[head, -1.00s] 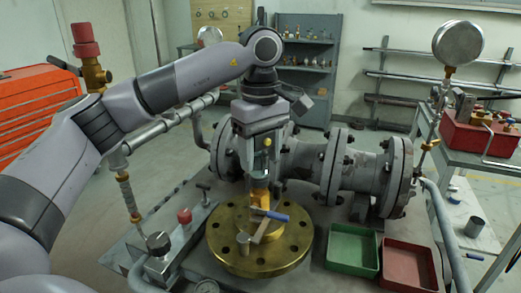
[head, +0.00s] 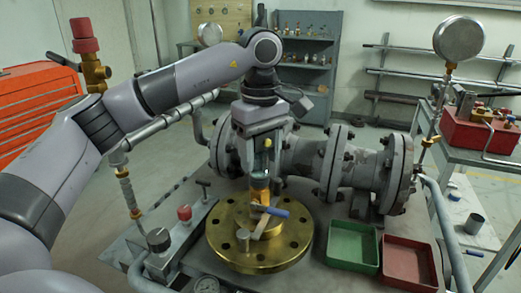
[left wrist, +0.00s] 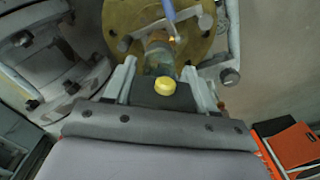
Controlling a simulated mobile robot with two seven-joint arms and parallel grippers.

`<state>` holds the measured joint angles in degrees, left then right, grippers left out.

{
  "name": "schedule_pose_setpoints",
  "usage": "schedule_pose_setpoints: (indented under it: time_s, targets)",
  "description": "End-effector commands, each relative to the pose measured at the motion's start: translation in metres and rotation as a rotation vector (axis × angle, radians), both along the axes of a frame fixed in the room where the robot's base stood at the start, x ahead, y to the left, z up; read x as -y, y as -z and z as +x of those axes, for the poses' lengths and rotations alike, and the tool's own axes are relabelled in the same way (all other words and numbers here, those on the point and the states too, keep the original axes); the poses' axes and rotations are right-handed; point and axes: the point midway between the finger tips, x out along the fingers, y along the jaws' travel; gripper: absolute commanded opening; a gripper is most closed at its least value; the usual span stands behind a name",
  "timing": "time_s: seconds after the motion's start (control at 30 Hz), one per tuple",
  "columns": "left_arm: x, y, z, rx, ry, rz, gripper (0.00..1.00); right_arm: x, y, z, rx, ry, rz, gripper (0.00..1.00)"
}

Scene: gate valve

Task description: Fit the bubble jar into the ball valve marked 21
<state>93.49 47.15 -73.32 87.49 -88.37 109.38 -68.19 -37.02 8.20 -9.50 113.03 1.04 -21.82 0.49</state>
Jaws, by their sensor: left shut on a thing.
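The jar is upright between the fingers, and shows in the left wrist view (left wrist: 161,62) with the fingers on both sides. Directly below it the brass ball valve (head: 261,196) with a blue-ended lever (head: 275,211) stands on the flange. The jar's lower end meets or overlaps the valve's top; I cannot tell how deep it sits. The number on the valve is not readable. My right gripper is not in view.
The round brass flange (head: 289,250) has bolt holes and sits before a grey flanged pipe (head: 303,163). A green tray (head: 352,246) and a red tray (head: 408,262) lie to the right. A block with a red knob (head: 184,212) stands at the left.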

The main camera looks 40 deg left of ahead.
Motion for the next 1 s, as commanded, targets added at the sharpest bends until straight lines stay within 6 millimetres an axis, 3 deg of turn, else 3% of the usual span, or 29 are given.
schedule_pose_setpoints:
  time_s: [1.0]
  targets:
    - [-0.0001,0.0089,0.0003,0.002,0.000,-0.001,0.16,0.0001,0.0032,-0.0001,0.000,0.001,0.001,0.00]
